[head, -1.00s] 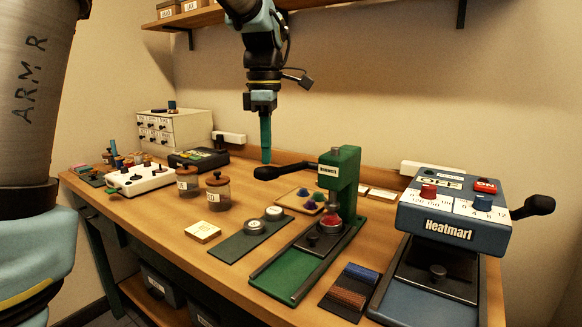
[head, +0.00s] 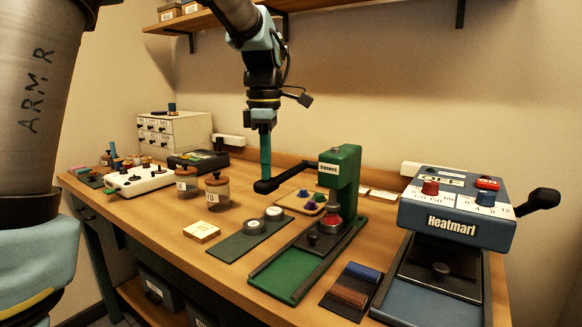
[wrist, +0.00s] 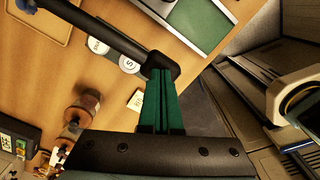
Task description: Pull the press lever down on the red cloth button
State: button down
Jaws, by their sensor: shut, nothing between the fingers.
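The green press (head: 342,170) stands right of centre on the table. Its black lever (head: 290,178) sticks out to the left and slopes down towards its knob end. The red cloth button (head: 332,222) sits under the press head, partly hidden by it. My gripper (head: 265,176) points down with its green fingers together and empty, its tips at the top of the lever's knob. In the wrist view the closed fingers (wrist: 160,76) meet the knob end of the lever (wrist: 110,35) and appear to touch it.
A blue heat press (head: 455,210) with its own black handle stands at the right. Glass jars (head: 217,195) and a white switch box (head: 140,178) stand to the left. A dark green strip with round pieces (head: 240,240) lies before the press. The front left of the table is clear.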

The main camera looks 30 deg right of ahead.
aim_at(271, 192)
jog(key=shift+f, duration=0.1)
jog(key=shift+d+f+b, duration=0.15)
jog(key=shift+f+b, duration=0.5)
jog(key=shift+f, duration=0.6)
jog(key=shift+w+d+f+b, duration=0.15)
jog(key=shift+d+f+b, duration=0.1)
jog(key=shift+f, duration=0.45)
jog(key=shift+w+d+f+b, duration=0.1)
jog(key=shift+f+b, duration=0.1)
jog(key=shift+f, duration=0.45)
jog(key=shift+d+f, duration=0.1)
jog(key=shift+f, duration=0.4)
dwell(0.4)
